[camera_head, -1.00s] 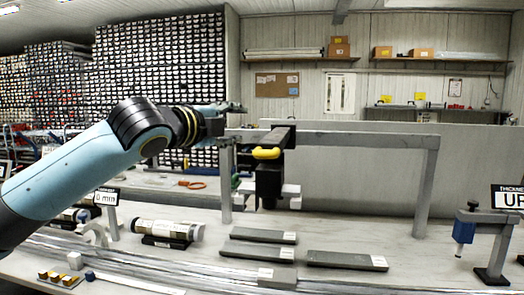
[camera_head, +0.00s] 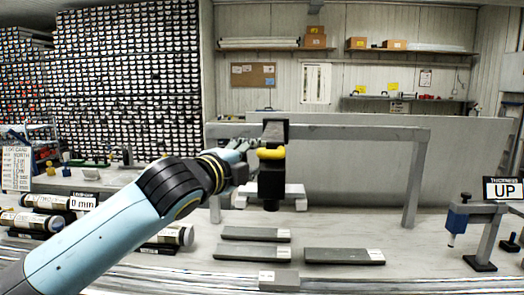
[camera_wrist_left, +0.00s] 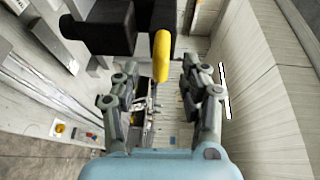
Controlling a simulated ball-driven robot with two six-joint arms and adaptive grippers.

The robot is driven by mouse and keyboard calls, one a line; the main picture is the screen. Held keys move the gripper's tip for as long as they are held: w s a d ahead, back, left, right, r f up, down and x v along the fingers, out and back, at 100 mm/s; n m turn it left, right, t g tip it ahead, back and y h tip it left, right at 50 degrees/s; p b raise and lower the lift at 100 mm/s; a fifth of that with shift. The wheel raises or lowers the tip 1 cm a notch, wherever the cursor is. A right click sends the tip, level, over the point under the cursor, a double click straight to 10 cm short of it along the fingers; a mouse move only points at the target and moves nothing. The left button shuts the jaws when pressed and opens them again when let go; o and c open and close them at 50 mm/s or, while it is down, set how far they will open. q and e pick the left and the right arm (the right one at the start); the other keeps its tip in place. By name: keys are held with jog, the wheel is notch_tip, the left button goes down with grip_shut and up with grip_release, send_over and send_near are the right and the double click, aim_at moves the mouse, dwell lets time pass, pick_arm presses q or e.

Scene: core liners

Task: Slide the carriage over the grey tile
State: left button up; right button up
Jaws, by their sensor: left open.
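The carriage (camera_head: 271,185) is a black block with a yellow handle (camera_head: 271,153), hanging from the grey gantry rail (camera_head: 360,133) toward its left end. My left gripper (camera_head: 243,157) is open just left of the handle, at about its height. In the left wrist view the yellow handle (camera_wrist_left: 162,55) shows between and beyond the open fingers (camera_wrist_left: 158,82); I cannot tell whether they touch it. Three dark grey tiles lie on the table: a back one (camera_head: 256,234), a front left one (camera_head: 252,252) and a right one (camera_head: 344,256). The right gripper is out of view.
The gantry's right post (camera_head: 415,180) stands on the table. Core tubes (camera_head: 45,202) lie at the left. A small pale block (camera_head: 279,281) sits at the front. Table around the tiles is clear.

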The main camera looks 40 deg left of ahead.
aim_at(261, 156)
pick_arm(q)
jog(key=w, duration=0.4)
jog(key=shift+w+a+p, duration=0.1)
jog(key=shift+a+p, duration=0.05)
jog(key=shift+p, duration=0.25)
jog(key=shift+w+a+f, duration=0.1)
jog(key=shift+w+a, duration=0.05)
jog(key=shift+w, duration=0.2)
jog(key=c, duration=0.5)
jog(key=shift+f, duration=0.1)
grip_shut()
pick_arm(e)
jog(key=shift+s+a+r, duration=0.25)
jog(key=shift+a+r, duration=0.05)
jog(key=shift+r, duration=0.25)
